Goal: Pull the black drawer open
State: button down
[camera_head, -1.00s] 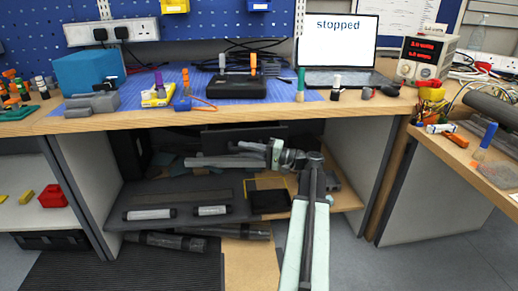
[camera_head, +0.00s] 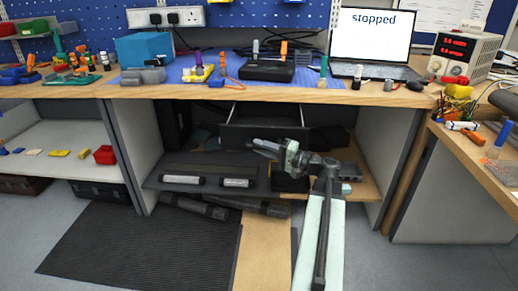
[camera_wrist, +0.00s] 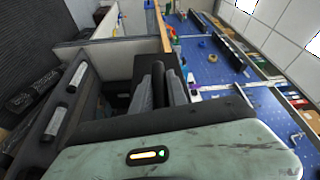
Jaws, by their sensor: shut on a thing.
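The black drawer (camera_head: 258,132) is under the middle of the workbench top. Its front stands out from below the top, and part of its side and open inside show behind it. My gripper (camera_head: 259,147) lies across the lower part of the drawer front, pointing left. Its fingers are close together on the drawer, probably at its handle, which they hide. In the wrist view, the fingers (camera_wrist: 162,85) are close together against the dark drawer (camera_wrist: 150,64).
The workbench top (camera_head: 210,93) is above the drawer, holding a laptop (camera_head: 372,42), a blue box (camera_head: 143,48) and small tools. A lower shelf (camera_head: 215,170) below carries dark cylinders. A black ribbed mat (camera_head: 140,245) lies on the floor at left.

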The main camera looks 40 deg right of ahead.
jog(key=shift+d, duration=0.2)
jog(key=c, duration=1.3)
grip_release()
jog(key=shift+s, duration=0.1)
jog(key=v, duration=0.7)
jog(key=shift+s+b, duration=0.3)
jog(key=shift+s, duration=0.1)
jog(key=shift+d, duration=0.15)
